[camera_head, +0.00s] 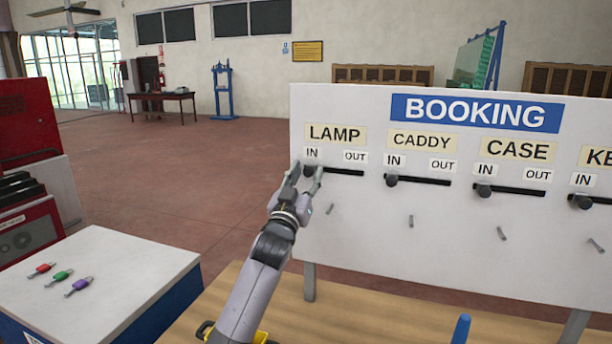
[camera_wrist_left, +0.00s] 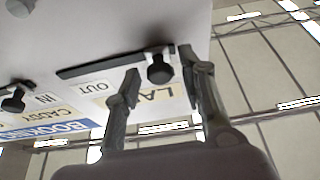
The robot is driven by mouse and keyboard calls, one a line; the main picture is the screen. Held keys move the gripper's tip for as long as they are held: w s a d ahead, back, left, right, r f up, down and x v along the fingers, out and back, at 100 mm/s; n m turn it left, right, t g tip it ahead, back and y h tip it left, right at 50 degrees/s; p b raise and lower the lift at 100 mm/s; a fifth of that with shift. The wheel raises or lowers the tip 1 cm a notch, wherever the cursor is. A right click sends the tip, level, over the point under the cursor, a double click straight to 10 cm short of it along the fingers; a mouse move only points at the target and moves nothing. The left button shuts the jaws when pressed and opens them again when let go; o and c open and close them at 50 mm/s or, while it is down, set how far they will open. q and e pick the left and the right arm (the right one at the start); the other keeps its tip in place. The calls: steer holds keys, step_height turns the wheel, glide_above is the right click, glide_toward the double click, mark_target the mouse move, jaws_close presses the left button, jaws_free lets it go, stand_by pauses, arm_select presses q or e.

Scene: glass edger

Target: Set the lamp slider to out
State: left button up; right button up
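The lamp slider's dark knob (camera_head: 309,171) sits at the IN end of its slot (camera_head: 342,172), under the LAMP label (camera_head: 336,134) on the white board. My left gripper (camera_head: 306,173) is at the board with its fingers spread, one on each side of the knob. In the left wrist view, which is upside down, the lamp knob (camera_wrist_left: 159,71) shows between the two open fingertips (camera_wrist_left: 160,75), with gaps beside it. I cannot tell how deep the fingers reach around it. My right gripper is not in view.
The caddy knob (camera_head: 391,181), case knob (camera_head: 483,190) and another knob (camera_head: 583,202) sit at their IN ends. Small pegs (camera_head: 411,221) stick out below the slots. A white-topped cabinet (camera_head: 130,290) with three colored items stands at left. A blue upright object (camera_head: 461,329) is at the front.

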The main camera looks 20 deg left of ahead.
arm_select(q)
jaws_close()
stand_by(0.6)
